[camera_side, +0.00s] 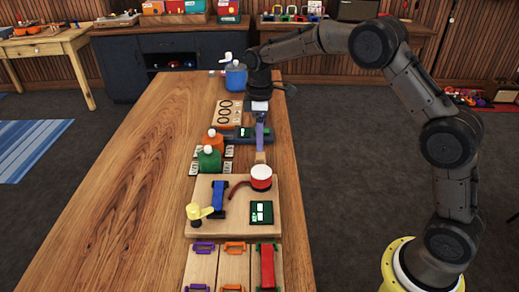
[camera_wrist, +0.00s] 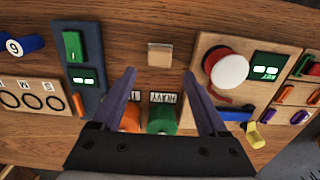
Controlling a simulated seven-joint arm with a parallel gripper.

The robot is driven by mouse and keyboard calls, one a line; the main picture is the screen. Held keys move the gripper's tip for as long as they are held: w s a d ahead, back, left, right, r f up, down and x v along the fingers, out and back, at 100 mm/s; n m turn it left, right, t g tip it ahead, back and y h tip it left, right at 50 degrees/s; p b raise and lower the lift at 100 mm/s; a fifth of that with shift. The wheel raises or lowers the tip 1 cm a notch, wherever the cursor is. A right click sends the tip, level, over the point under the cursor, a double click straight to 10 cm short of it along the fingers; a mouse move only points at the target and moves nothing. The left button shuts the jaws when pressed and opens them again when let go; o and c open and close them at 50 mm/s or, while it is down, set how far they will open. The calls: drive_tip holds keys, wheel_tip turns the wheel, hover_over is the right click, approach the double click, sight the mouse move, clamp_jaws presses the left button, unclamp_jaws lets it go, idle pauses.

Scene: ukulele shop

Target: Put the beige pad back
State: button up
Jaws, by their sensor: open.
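The beige pad (camera_wrist: 160,55) is a small square block lying on the bare wood of the table, between the dark blue board and the wooden board with the red and white knob. In the side view the beige pad (camera_side: 260,157) shows just below the fingertips. My gripper (camera_side: 260,146) points down over it, with its purple fingers spread. In the wrist view my gripper (camera_wrist: 159,72) is open and empty, and the pad lies just beyond the gap between the fingertips. I cannot tell the exact height above the pad.
The dark blue board (camera_wrist: 91,50) and the wooden board (camera_side: 288,215) with the red and white knob (camera_side: 261,178) flank the pad. Orange (camera_side: 212,142) and green (camera_side: 209,160) bottles stand left of my gripper by letter cards. The table's left side is clear.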

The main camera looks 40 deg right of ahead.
sight(260, 155)
drive_tip(key=s+r+m+t, duration=0.3)
drive_tip(key=s+r+m, duration=0.1)
drive_tip(key=s+r, duration=1.25)
drive_tip(key=s+f+m+t, duration=0.1)
drive_tip(key=s+f+m, duration=0.1)
drive_tip(key=s, duration=0.6)
drive_tip(key=s+a+f+m+t, duration=0.1)
drive_tip(key=s+f+m, duration=0.1)
drive_tip(key=s, duration=0.7)
drive_tip(key=shift+s+f+m+t, duration=0.3)
drive_tip(key=shift+f+m, duration=0.05)
drive_tip(key=shift+m, duration=0.15)
